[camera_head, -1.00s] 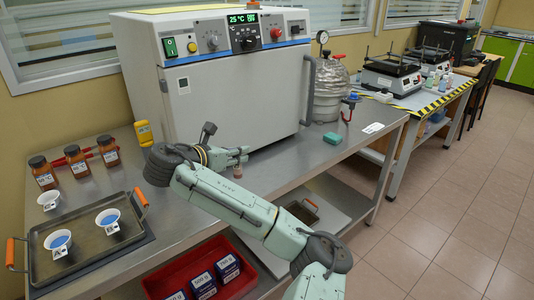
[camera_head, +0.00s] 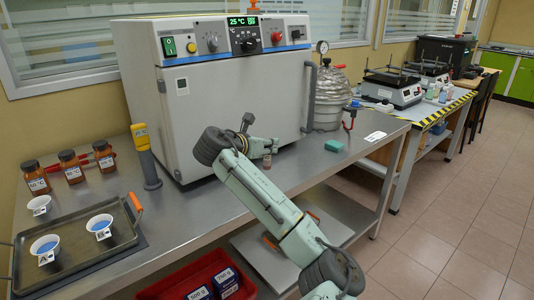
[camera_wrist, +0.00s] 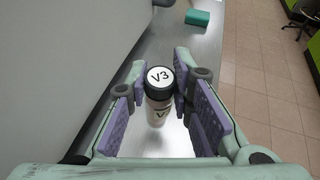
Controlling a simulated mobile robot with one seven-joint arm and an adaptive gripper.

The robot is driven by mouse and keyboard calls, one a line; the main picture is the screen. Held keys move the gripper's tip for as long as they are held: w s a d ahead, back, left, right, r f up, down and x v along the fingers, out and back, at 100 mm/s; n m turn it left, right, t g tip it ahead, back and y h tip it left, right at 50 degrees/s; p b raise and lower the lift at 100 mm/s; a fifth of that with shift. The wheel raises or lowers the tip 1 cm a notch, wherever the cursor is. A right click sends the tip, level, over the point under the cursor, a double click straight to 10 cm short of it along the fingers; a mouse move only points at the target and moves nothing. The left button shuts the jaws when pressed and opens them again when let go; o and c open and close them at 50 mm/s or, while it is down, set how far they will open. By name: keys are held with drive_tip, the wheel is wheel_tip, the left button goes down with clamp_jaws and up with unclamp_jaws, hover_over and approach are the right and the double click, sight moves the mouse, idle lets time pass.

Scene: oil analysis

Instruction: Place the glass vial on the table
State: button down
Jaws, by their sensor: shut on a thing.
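The glass vial (camera_wrist: 158,108) has a dark cap with a white top marked V3, and it stands between the purple-padded fingers of my gripper (camera_wrist: 160,98) in the wrist view. The gripper is shut on it. In the head view my gripper (camera_head: 262,148) is over the steel table (camera_head: 330,160) in front of the large grey oven, with the vial (camera_head: 267,163) showing small below it. I cannot tell whether the vial's base touches the table.
A green block (camera_head: 334,146) lies to the right on the table; it also shows in the wrist view (camera_wrist: 198,18). The grey oven (camera_head: 235,95) stands behind. A yellow-handled device (camera_head: 143,142), brown bottles (camera_head: 70,167) and a tray (camera_head: 128,236) are at left. Table around the gripper looks clear.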

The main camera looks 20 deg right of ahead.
sight(265, 156)
drive_tip(key=shift+f+p, duration=0.5)
drive_tip(key=shift+f, duration=1.25)
drive_tip(key=shift+f, duration=0.1)
drive_tip(key=shift+f, duration=0.15)
drive_tip(key=c, duration=1.4)
unclamp_jaws()
